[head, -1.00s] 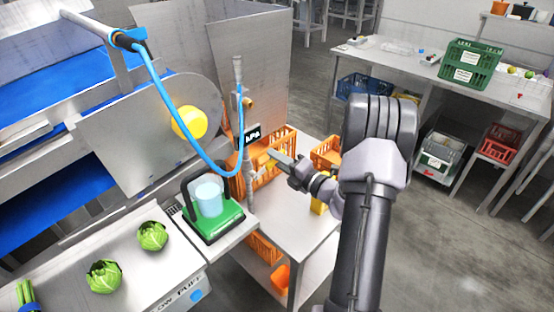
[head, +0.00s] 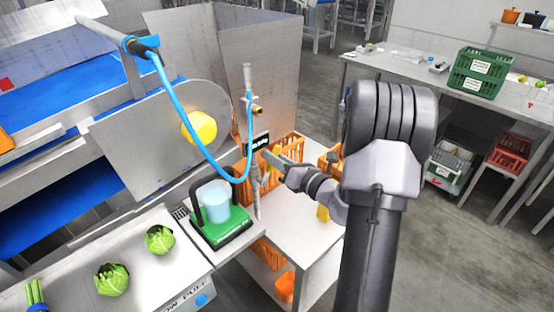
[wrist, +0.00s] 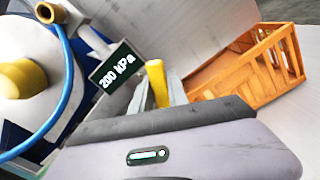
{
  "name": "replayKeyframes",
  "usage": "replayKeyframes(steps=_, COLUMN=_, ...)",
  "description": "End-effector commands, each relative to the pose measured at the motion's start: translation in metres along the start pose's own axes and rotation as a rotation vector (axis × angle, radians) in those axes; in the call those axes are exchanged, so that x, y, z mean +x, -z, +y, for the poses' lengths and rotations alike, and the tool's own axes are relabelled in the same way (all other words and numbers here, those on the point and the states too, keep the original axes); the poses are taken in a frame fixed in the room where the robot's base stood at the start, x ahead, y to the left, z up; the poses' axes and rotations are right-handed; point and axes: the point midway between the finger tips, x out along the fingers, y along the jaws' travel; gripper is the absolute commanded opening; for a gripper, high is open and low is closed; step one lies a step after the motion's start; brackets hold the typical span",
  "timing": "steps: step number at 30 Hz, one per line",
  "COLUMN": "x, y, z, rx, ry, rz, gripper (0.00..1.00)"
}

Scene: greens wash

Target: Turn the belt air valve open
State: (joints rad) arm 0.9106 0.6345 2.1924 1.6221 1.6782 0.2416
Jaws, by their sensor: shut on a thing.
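The belt air valve's yellow handle (wrist: 157,78) stands between the fingers of my gripper (wrist: 161,98) in the wrist view. My gripper (head: 272,158) is shut on this handle, and the fingers hide its lower part. In the head view a yellow piece (head: 277,150) shows at the fingertips, beside the upright grey air pipe (head: 257,188). A small dark pressure display (wrist: 113,64) reads 200 kPa in the wrist view. It also shows in the head view (head: 260,140), just above the fingers. The valve body is mostly hidden.
A blue hose (head: 178,110) loops down to the pipe. A green scale (head: 222,232) with a clear container stands left of the valve. Orange crates (head: 283,190) lie behind and below my gripper. Two lettuces (head: 112,280) rest on the left counter.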

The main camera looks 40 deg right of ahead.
Motion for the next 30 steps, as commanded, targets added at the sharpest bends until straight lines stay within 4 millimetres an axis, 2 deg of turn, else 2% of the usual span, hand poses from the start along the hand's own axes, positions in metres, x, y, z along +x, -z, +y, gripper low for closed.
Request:
replayKeyframes(steps=9, x=0.0001, y=0.0017, z=0.0077, rx=-0.09, ry=-0.001, rz=0.003, gripper=0.0)
replayKeyframes(steps=24, x=0.0, y=0.0019, z=0.0086, rx=-0.103, ry=-0.001, rz=0.004, gripper=0.0)
replayKeyframes(steps=25, x=-0.0001, y=0.0019, z=0.0086, rx=-0.103, ry=-0.001, rz=0.004, gripper=0.26)
replayKeyframes(steps=27, x=0.0, y=0.0017, z=0.0086, rx=-0.103, ry=-0.001, rz=0.003, gripper=0.39)
replayKeyframes(steps=30, x=0.0, y=0.0014, z=0.0086, rx=-0.103, ry=0.0, rz=0.002, gripper=0.42)
